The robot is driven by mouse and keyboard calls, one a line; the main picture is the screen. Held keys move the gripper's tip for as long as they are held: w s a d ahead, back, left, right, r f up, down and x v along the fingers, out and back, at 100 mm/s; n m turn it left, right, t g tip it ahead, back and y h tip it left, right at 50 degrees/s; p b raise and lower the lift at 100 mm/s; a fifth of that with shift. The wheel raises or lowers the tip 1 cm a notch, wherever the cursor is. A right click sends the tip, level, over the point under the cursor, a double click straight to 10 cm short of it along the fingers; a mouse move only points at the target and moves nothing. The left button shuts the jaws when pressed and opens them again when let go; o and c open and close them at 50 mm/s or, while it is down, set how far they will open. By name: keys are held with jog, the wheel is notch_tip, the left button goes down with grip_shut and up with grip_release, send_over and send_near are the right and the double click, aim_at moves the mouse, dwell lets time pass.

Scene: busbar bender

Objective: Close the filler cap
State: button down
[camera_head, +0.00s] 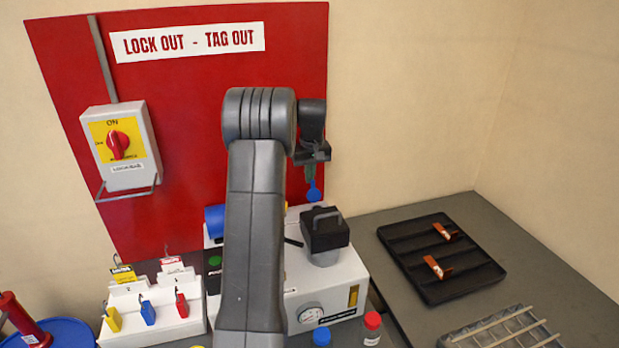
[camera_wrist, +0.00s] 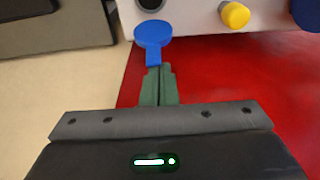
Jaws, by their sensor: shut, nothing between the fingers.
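A flat blue disc with a narrow tab, which looks like the filler cap (camera_head: 314,191), shows just below my gripper (camera_head: 312,168) in the head view, above the back of the white machine (camera_head: 345,270). In the wrist view the blue cap (camera_wrist: 153,33) has its tab pointing at my green fingertips (camera_wrist: 159,72). The fingers are shut with nothing between them. Their tips are at the tab's end; I cannot tell whether they touch it.
A black block with a handle (camera_head: 325,231) stands on the machine, close below my gripper. The red lockout board (camera_head: 190,90) rises behind. A yellow knob (camera_wrist: 235,14) is on the machine. A black tray (camera_head: 440,255) lies to the right.

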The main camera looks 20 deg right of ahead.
aim_at(312, 189)
jog(key=shift+s+b, duration=0.1)
jog(key=shift+b, duration=0.3)
jog(key=s+t+b, duration=0.2)
jog(key=b, duration=0.4)
jog(key=shift+f+t, duration=0.15)
jog(key=shift+t, duration=0.25)
jog(key=s+t+b, duration=0.1)
jog(key=t+b, duration=0.1)
jog(key=b, duration=0.2)
jog(key=s+t+b, duration=0.2)
jog(key=b, duration=0.2)
jog(key=shift+s+a+h+b, duration=0.15)
jog(key=shift+h+b, duration=0.15)
jog(key=shift+s+b, duration=0.45)
jog(key=shift+b, duration=0.15)
jog(key=shift+s+a+f+b, duration=0.1)
jog(key=shift+s+b, duration=0.4)
jog(key=shift+s, duration=0.35)
jog(key=shift+s, duration=0.25)
